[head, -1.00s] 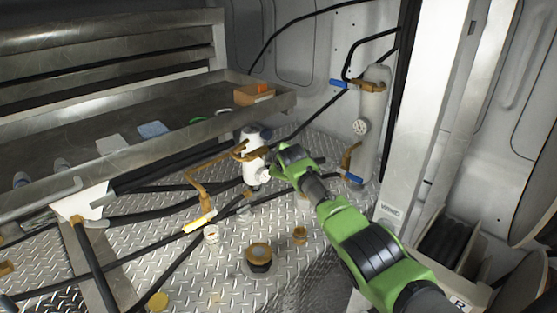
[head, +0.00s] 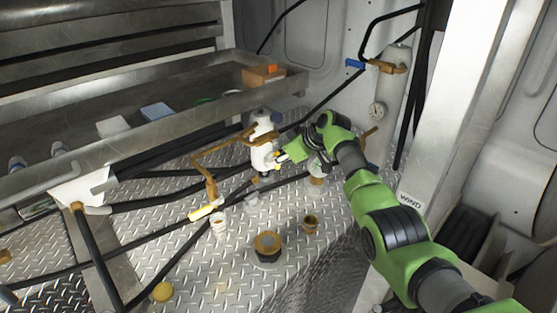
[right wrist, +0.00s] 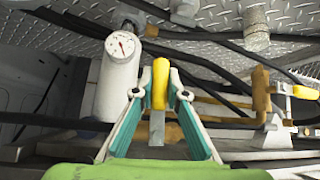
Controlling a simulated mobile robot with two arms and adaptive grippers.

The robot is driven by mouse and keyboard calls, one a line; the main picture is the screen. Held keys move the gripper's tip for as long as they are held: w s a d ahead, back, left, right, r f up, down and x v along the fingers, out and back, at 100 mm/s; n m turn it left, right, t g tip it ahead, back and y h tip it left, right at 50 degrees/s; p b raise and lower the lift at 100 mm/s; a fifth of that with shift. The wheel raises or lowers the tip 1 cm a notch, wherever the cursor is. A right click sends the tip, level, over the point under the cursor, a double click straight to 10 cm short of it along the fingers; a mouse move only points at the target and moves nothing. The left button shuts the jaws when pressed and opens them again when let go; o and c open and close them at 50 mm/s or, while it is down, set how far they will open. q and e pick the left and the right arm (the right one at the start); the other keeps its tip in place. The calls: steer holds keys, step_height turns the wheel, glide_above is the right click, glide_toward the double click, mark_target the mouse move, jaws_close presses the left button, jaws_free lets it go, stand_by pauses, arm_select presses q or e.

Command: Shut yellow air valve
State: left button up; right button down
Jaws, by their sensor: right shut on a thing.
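The yellow valve handle (right wrist: 160,83) stands upright between my right gripper's fingertips (right wrist: 160,90) in the right wrist view. My right gripper is shut on it. In the head view the right gripper (head: 281,157) is beside the white cylinder (head: 263,140) with brass pipe, and only a bit of yellow shows at its tips. The valve body is mostly hidden there. A second yellow handle (head: 206,209) sits lower on the brass pipe, away from the gripper; a yellow handle also shows at the right of the wrist view (right wrist: 305,92). My left gripper is not in view.
Black hoses (head: 150,203) cross the diamond-plate floor. A metal shelf (head: 150,140) is at the left. A black-and-brass fitting (head: 267,248) stands on the floor.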

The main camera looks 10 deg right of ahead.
steer(key=shift+s+a+f, duration=0.15)
steer(key=shift+a, duration=0.05)
stand_by(0.5)
steer(key=c, duration=2)
jaws_free()
steer(key=shift+s+d+r, duration=0.25)
steer(key=shift+d+r, duration=0.1)
steer(key=shift+r, duration=0.2)
steer(key=v, duration=1)
steer(key=shift+s+d+r, duration=0.1)
steer(key=shift+d+r, duration=0.05)
steer(key=shift+d, duration=0.15)
